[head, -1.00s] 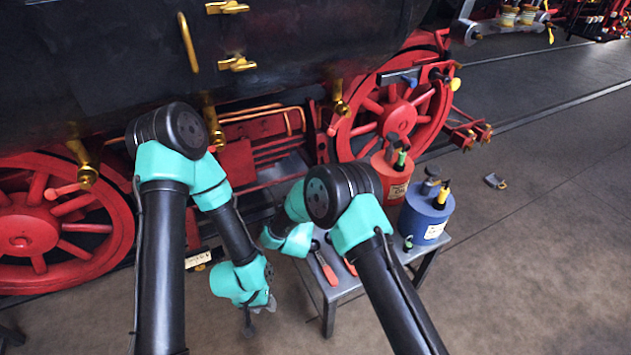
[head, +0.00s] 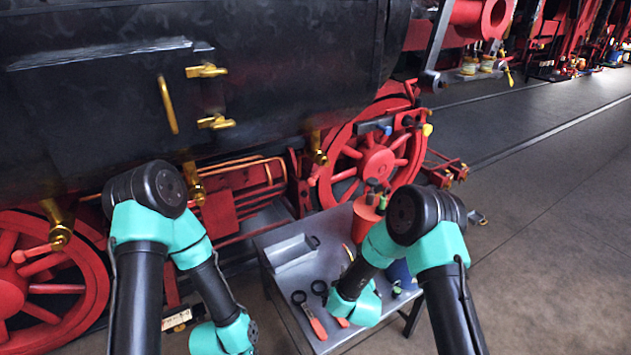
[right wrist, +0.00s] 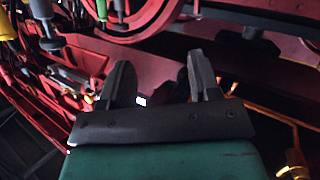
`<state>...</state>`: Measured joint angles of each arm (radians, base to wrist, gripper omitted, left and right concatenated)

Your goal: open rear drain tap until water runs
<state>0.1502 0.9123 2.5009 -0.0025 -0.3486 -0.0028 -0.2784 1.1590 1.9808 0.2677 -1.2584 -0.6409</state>
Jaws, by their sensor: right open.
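Three brass taps show along the underside of the black boiler in the head view: a left tap (head: 60,226) beside a red lever (head: 36,252), a middle tap (head: 194,184) and a right tap (head: 319,148). I cannot tell from the markings which is the rear drain tap. My left gripper is at the bottom of the head view, below the middle tap, its fingers not clear. My right gripper (right wrist: 160,80) is open and empty in the right wrist view, facing red frames and a wheel. In the head view its fingers are hidden behind the arm.
A grey metal bench (head: 272,233) stands before the engine, with a tray (head: 292,252), red-handled tools (head: 313,318), a red can (head: 366,222) and a partly hidden blue can. Red wheels (head: 375,160) flank the taps. Floor at the right (head: 550,240) is open.

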